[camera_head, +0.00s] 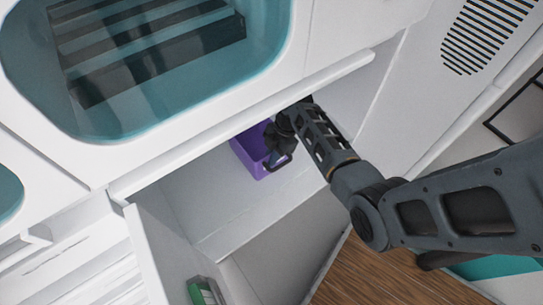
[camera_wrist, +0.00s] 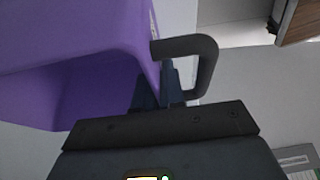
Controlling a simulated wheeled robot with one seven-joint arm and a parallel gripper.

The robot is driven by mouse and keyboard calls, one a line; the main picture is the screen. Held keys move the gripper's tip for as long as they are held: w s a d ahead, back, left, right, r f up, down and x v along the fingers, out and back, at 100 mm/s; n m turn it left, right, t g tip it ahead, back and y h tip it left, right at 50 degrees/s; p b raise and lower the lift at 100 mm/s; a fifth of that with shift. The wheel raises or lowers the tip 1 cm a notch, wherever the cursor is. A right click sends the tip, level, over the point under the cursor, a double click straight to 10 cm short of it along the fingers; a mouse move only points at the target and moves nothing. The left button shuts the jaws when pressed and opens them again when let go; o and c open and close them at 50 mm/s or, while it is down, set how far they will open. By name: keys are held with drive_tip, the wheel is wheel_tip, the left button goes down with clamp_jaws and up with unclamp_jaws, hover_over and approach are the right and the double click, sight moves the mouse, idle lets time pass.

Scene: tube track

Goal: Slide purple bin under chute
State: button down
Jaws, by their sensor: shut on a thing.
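The purple bin (camera_head: 247,153) stands on the white floor of a recessed compartment in the head view, below a glass window. It fills the upper left of the wrist view (camera_wrist: 70,60). A dark handle (camera_wrist: 208,65) sticks out from its side. My gripper (camera_head: 278,140) reaches into the compartment at the bin's right side. In the wrist view my gripper (camera_wrist: 168,92) is shut on the bin at the base of the handle. The fingertips are partly hidden. No chute can be clearly made out in either view.
The white compartment floor (camera_head: 215,205) is clear in front of and left of the bin. A white overhanging edge (camera_head: 230,128) runs above it. A white open panel (camera_head: 150,245) stands at the lower left. A green item (camera_head: 205,291) lies at the bottom.

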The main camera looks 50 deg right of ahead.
drive_tip(key=shift+w+d+r, duration=0.35)
drive_tip(key=shift+d+r, duration=0.05)
drive_tip(key=shift+d, duration=0.1)
drive_tip(key=shift+s+d, duration=0.35)
drive_tip(key=shift+d, duration=0.5)
drive_tip(key=shift+s+d, duration=0.3)
drive_tip(key=shift+d, duration=0.55)
drive_tip(key=shift+s+d, duration=0.1)
drive_tip(key=shift+d, duration=0.15)
drive_tip(key=d, duration=0.1)
drive_tip(key=s+d+b, duration=0.1)
drive_tip(key=d, duration=0.1)
drive_tip(key=shift+s+d, duration=0.1)
drive_tip(key=shift+s, duration=0.05)
drive_tip(key=shift+s+f, duration=0.15)
drive_tip(key=shift+s+d+f, duration=0.2)
drive_tip(key=shift+s, duration=0.2)
drive_tip(key=c, duration=1.1)
unclamp_jaws()
drive_tip(key=shift+c, duration=0.2)
